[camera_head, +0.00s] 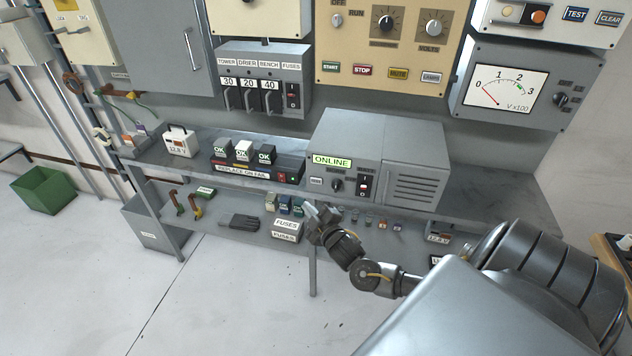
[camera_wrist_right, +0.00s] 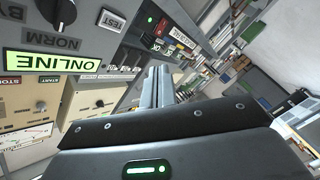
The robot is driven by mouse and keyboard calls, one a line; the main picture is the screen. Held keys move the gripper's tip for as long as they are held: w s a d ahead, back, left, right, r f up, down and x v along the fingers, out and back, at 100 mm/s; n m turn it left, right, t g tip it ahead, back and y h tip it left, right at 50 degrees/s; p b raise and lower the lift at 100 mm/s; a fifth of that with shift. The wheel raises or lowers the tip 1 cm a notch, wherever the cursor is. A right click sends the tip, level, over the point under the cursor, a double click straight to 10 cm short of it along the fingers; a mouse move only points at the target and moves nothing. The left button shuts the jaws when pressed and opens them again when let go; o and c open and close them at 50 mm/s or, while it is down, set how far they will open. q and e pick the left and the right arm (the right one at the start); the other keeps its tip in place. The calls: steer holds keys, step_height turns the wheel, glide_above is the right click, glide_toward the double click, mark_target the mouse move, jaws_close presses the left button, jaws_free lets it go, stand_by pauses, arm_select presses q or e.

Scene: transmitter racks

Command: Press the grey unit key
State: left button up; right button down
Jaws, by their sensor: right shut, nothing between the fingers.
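The grey unit (camera_head: 345,140) stands on the shelf, with a lit green ONLINE display (camera_head: 332,161) on its front. Below the display are a small pale key (camera_head: 316,182), a dark knob (camera_head: 337,185) and a dark rocker switch with red (camera_head: 364,186). My right gripper (camera_head: 311,208) is shut and empty, in front of and below the unit's face, apart from the key. Its fingers (camera_wrist_right: 160,84) show close together in the wrist view. My left gripper is out of view.
The lower shelf holds a dark glove (camera_head: 240,221), FUSES boxes (camera_head: 286,224) and small parts. The control panel (camera_head: 387,76) and meter (camera_head: 517,88) are above. Open floor lies in front.

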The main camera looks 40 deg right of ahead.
mark_target(311, 181)
steer(key=shift+w+d+b, duration=0.7)
steer(key=shift+w+d, duration=0.15)
steer(key=shift+d, duration=0.35)
steer(key=shift+w+d+b, duration=0.65)
steer(key=shift+w+d, duration=0.2)
steer(key=shift+d, duration=0.35)
steer(key=shift+w+d+b, duration=0.7)
steer(key=shift+w+d, duration=0.15)
steer(key=shift+d, duration=0.35)
steer(key=shift+d, duration=0.1)
steer(key=shift+w+d, duration=0.2)
steer(key=shift+d, duration=0.05)
steer(key=shift+w+d, duration=0.2)
steer(key=shift+d, duration=0.1)
stand_by(0.4)
steer(key=shift+s+a+p, duration=0.45)
steer(key=shift+a, duration=0.2)
